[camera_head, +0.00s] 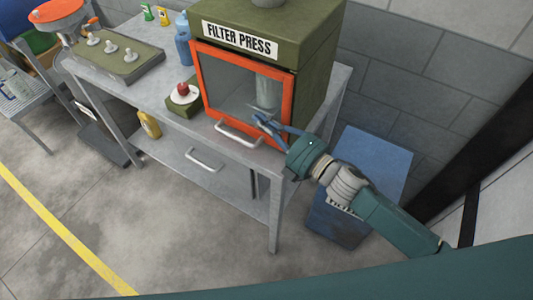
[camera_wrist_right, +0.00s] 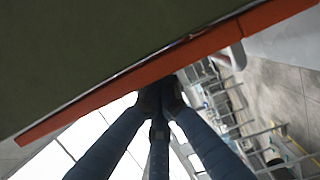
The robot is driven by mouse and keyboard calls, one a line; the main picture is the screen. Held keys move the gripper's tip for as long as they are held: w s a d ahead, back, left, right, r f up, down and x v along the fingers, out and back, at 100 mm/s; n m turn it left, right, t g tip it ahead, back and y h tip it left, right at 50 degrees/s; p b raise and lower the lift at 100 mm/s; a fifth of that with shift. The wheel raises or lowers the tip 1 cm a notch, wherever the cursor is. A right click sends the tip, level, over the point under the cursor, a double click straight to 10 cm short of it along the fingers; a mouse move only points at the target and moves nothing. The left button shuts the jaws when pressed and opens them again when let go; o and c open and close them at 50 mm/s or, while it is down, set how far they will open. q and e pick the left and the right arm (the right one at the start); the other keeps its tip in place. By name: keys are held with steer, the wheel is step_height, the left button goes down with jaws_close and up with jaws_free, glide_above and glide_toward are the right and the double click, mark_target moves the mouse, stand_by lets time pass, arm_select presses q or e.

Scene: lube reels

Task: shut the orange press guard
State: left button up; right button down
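The orange press guard (camera_head: 288,108) is a framed clear window on the front of the green filter press (camera_head: 316,69). It lies flat against the press front or very nearly so. I cannot tell if a thin gap is left. A pale bar handle (camera_head: 238,134) is at its lower edge. My right gripper (camera_head: 260,117) is in front of the guard's lower right corner. In the right wrist view, its blue fingers converge with dark tips together (camera_wrist_right: 162,97), at or very close to the guard's orange edge (camera_wrist_right: 150,72). They look shut with nothing between them. My left gripper is out of view.
The press stands on a grey metal bench (camera_head: 146,91) with a drawer handle (camera_head: 205,160) below. A red button box (camera_head: 183,97) and blue bottle (camera_head: 183,41) stand left of the press. A blue bin (camera_head: 372,161) is right of the bench. The floor in front is clear.

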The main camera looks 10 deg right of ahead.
steer(key=v, duration=1.2)
steer(key=w+d+f+m+h+b, duration=0.15)
steer(key=d+f+m+h, duration=0.35)
steer(key=f, duration=0.7)
steer(key=s+d+f+m+g+h, duration=0.1)
steer(key=s+d+f+m+h, duration=0.15)
steer(key=f, duration=0.65)
steer(key=s+d+f+m+g+h+b, duration=0.1)
steer(key=s+d+f+m+g, duration=0.2)
steer(key=f, duration=0.7)
steer(key=s+d+f+m+h, duration=0.15)
steer(key=d+f+m, duration=0.3)
steer(key=f, duration=0.45)
steer(key=s+f+m+g+h+b, duration=0.1)
steer(key=s+f+m+g, duration=0.3)
steer(key=s+f, duration=1)
steer(key=s+a+f+m+g, duration=0.1)
steer(key=s+f, duration=0.2)
steer(key=s, duration=0.3)
steer(key=s+a+f+m+g+b, duration=0.1)
steer(key=s+f+g, duration=0.1)
steer(key=s, duration=0.5)
steer(key=s+a+f+m+g, duration=0.2)
steer(key=s+f, duration=0.1)
steer(key=s, duration=0.3)
steer(key=shift+s+f, duration=0.35)
steer(key=shift+s, duration=0.05)
steer(key=shift+a+r, duration=0.1)
steer(key=shift+a, duration=0.05)
